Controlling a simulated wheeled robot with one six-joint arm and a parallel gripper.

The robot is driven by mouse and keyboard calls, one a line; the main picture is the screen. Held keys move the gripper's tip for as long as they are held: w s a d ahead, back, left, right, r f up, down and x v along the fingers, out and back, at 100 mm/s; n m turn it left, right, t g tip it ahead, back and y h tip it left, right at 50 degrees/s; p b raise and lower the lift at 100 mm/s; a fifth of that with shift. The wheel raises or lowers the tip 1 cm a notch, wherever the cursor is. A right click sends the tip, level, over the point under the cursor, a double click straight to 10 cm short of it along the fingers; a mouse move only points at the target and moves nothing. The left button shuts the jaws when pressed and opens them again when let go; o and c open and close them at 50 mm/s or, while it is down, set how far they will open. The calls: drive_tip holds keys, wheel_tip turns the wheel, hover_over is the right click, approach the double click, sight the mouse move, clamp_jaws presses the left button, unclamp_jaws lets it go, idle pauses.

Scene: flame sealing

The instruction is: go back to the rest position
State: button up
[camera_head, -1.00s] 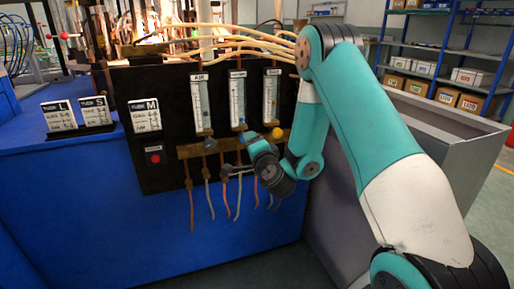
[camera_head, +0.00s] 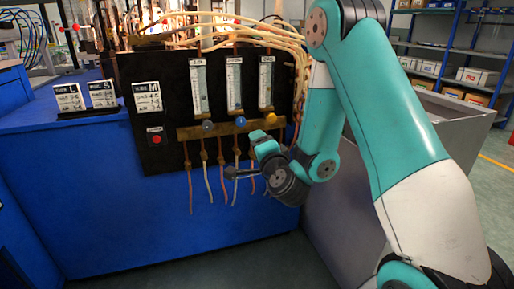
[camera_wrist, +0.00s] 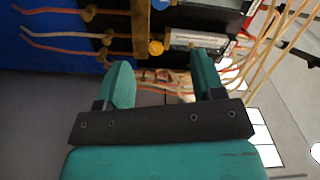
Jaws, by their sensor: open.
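My gripper (camera_wrist: 165,85) is open and empty in the wrist view, its two teal fingers apart. In the head view my gripper (camera_head: 234,174) is below the knob row, in front of the hanging hoses. The black flowmeter panel (camera_head: 165,90) has three flowmeter tubes. Beneath them are a grey knob (camera_head: 208,126), a blue knob (camera_head: 241,121) and a yellow knob (camera_head: 271,118) on a brass bar (camera_head: 187,134). The yellow knob also shows in the wrist view (camera_wrist: 156,47), beyond the fingers and apart from them.
A red button (camera_head: 156,140) is on the panel's left. Small label cards (camera_head: 69,98) stand on the blue bench (camera_head: 60,180). A grey metal bin (camera_head: 435,115) is at right, behind my arm. Shelves with boxes (camera_head: 470,76) are at the back right.

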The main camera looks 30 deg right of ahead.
drive_tip(key=shift+a, duration=0.1)
drive_tip(key=s+a+r+n+g+y, duration=0.25)
drive_tip(key=a+n+y, duration=0.4)
drive_tip(key=a, duration=0.35)
drive_tip(key=s+a+r+n+g+y, duration=0.2)
drive_tip(key=s+a+n+g+y, duration=0.2)
drive_tip(key=a+n+y, duration=0.35)
drive_tip(key=s+a+r+n+g+h, duration=0.1)
drive_tip(key=s+a+n+g+h, duration=0.3)
drive_tip(key=s, duration=0.7)
drive_tip(key=s+d+n+g+h, duration=0.1)
drive_tip(key=s+n+g, duration=0.6)
drive_tip(key=s, duration=0.3)
wheel_tip(320, 180, up, 29)
drive_tip(key=p, duration=2.8)
drive_tip(key=shift+s+p, duration=0.35)
drive_tip(key=shift+s, duration=0.1)
drive_tip(key=shift+f, duration=0.1)
